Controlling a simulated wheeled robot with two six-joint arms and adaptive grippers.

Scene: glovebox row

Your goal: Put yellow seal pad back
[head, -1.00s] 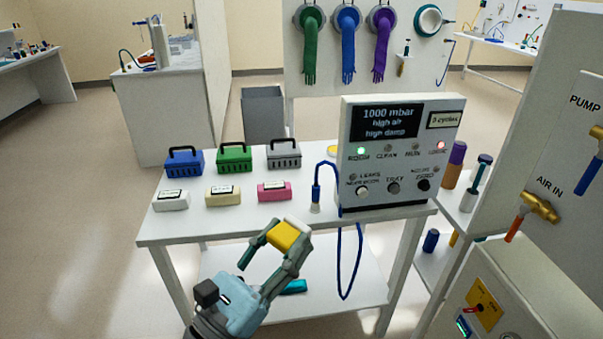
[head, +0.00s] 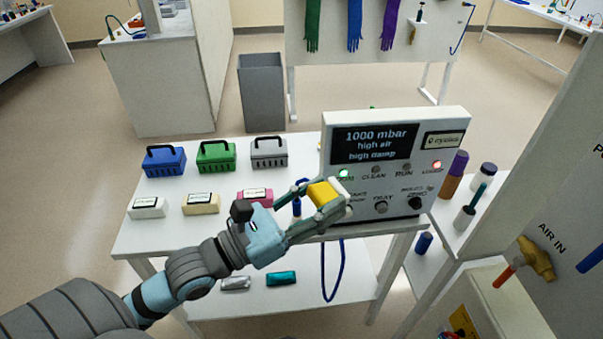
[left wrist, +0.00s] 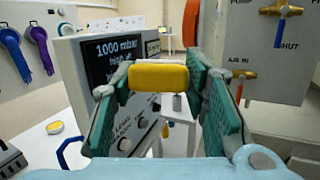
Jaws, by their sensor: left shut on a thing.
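The yellow seal pad (head: 324,192) is a small yellow block with a pale side. My left gripper (head: 322,197) is shut on it and holds it up in front of the control box's lower left panel. In the left wrist view the pad (left wrist: 158,77) sits between the two green-padded fingers. A round yellow-topped item (left wrist: 55,128) lies on the table in the left wrist view, left of the control box; in the head view it is hidden behind the box or arm. My right gripper is not in view.
The control box (head: 460,165) stands at the table's right. Blue (head: 165,161), green (head: 216,156) and grey (head: 269,153) cases stand at the back left, with white, cream and pink blocks before them. Silver and teal items lie on the lower shelf. A blue hose loop (head: 333,285) hangs at the front.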

